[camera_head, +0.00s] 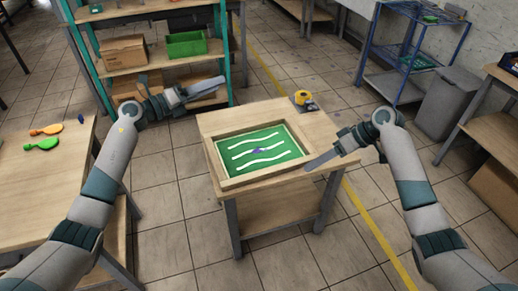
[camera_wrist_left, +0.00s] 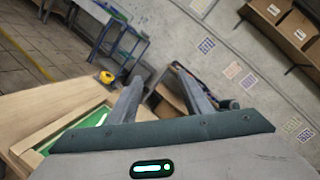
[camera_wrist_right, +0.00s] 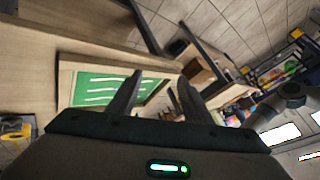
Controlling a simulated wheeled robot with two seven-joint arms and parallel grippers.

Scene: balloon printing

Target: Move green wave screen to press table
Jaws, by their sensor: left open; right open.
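The green wave screen (camera_head: 262,151) has a wooden frame and white wavy lines. It lies flat on a small wooden table (camera_head: 215,122) in the middle of the head view. It also shows in the left wrist view (camera_wrist_left: 84,124) and the right wrist view (camera_wrist_right: 100,89). My left gripper (camera_head: 222,84) is open and empty, beyond the table's far left corner and apart from the screen. My right gripper (camera_head: 308,168) is open and empty, close to the screen's right edge; I cannot tell whether it touches. I cannot tell which table is the press table.
A yellow tape measure (camera_head: 303,98) sits at the table's far right corner. A shelf rack with a cardboard box (camera_head: 124,52) and green bin (camera_head: 187,45) stands behind. A grey bin (camera_head: 450,98) is at right.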

